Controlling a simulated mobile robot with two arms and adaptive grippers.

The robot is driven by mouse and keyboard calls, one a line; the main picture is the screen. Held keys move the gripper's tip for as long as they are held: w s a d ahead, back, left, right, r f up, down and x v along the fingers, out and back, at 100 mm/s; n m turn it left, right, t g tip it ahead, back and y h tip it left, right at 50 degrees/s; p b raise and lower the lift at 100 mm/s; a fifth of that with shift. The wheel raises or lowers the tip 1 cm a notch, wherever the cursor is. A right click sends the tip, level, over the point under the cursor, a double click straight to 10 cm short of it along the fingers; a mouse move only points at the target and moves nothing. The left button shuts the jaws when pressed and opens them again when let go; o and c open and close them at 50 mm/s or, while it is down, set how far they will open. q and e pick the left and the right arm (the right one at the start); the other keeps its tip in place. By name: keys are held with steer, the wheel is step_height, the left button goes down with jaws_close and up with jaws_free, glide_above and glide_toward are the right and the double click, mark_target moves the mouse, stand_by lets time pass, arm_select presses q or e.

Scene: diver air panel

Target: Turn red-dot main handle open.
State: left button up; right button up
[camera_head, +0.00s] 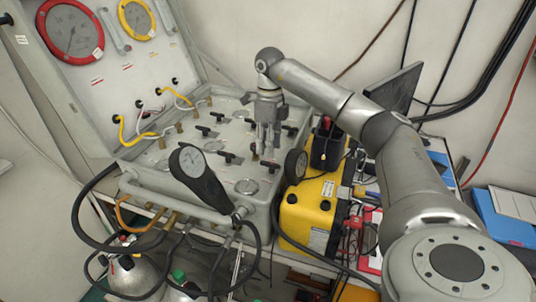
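The diver air panel (200,158) is a grey, open case with several small black T-shaped handles on its top face. One black handle (227,157) is left of my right gripper, and another (270,166) is just below it. I cannot make out which handle bears the red dot. My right gripper (266,151) points down over the right half of the panel, its fingertips close above the face near the handles. The fingers hide part of the panel behind them. I cannot tell whether they touch a handle or how far apart they are. My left gripper is out of view.
The lid with a red-rimmed gauge (70,32) rises behind. Cylinders (135,275) stand below at the front left.

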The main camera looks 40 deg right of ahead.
mark_target(268, 162)
step_height(268, 162, down, 3)
steer(key=shift+d+f+p, duration=0.1)
steer(key=shift+f+p, duration=0.05)
steer(key=shift+p, duration=0.15)
steer(key=shift+f, duration=1.05)
steer(key=c, duration=0.4)
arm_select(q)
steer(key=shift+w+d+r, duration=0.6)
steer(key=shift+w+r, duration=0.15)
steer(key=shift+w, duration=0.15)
arm_select(e)
jaws_close()
